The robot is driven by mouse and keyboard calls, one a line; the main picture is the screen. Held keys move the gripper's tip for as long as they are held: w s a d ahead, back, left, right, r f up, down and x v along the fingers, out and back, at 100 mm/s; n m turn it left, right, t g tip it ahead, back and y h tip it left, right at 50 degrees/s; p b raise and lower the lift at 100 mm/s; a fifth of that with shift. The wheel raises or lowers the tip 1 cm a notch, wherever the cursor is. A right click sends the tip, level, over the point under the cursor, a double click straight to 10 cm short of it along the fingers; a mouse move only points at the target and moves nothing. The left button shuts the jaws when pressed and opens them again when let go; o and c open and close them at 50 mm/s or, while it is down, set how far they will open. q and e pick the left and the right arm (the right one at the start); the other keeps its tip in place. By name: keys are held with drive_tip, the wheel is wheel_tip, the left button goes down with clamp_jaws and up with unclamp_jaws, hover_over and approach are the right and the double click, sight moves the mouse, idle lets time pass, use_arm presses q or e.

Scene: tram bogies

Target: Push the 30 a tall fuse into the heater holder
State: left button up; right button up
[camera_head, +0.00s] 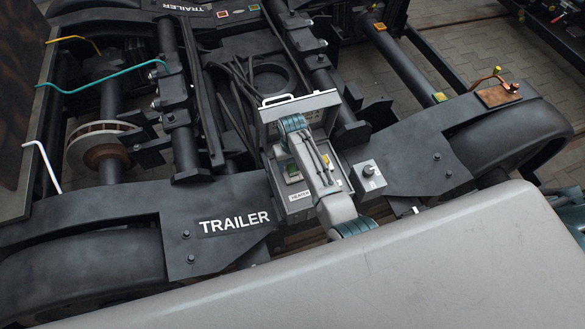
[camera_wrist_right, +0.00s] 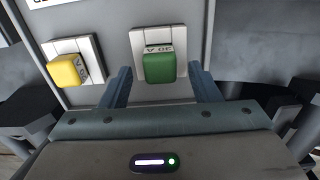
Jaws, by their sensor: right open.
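The green 30 A fuse (camera_wrist_right: 160,68) stands in a white holder (camera_wrist_right: 143,38) in the right wrist view. How deep it sits in the holder I cannot tell. My right gripper (camera_wrist_right: 160,76) is open, with one finger on each side of the green fuse and small gaps visible. In the head view, my right arm reaches over the open grey fuse box, which has a HEATER label (camera_head: 300,196). The arm hides part of the box's inside, and the fingers are hard to make out there. A green piece (camera_head: 292,171) shows beside the arm. My left gripper is not in view.
A yellow fuse (camera_wrist_right: 65,71) sits in a neighbouring white holder, left of the green one in the wrist view. The box's raised lid (camera_head: 270,113) stands behind the arm. A small grey switch box (camera_head: 368,176) is to the right. Dark bogie frame parts surround the box.

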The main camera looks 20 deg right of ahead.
drive_tip(key=shift+f, duration=0.65)
drive_tip(key=shift+c, duration=0.5)
drive_tip(key=c, duration=1)
drive_tip(key=shift+r, duration=0.1)
drive_tip(key=shift+w+r, duration=0.1)
drive_tip(key=shift+r, duration=0.45)
wheel_tip(320, 180, up, 2)
drive_tip(key=shift+a+r+b, duration=0.1)
drive_tip(key=shift+r+b, duration=0.15)
drive_tip(key=shift+b, duration=0.15)
drive_tip(key=s, duration=0.5)
drive_tip(key=s+d+r+b, duration=0.1)
drive_tip(key=s, duration=1)
drive_tip(key=shift+s+d+r, duration=0.1)
drive_tip(key=shift+d+r, duration=0.05)
drive_tip(key=shift+d, duration=0.15)
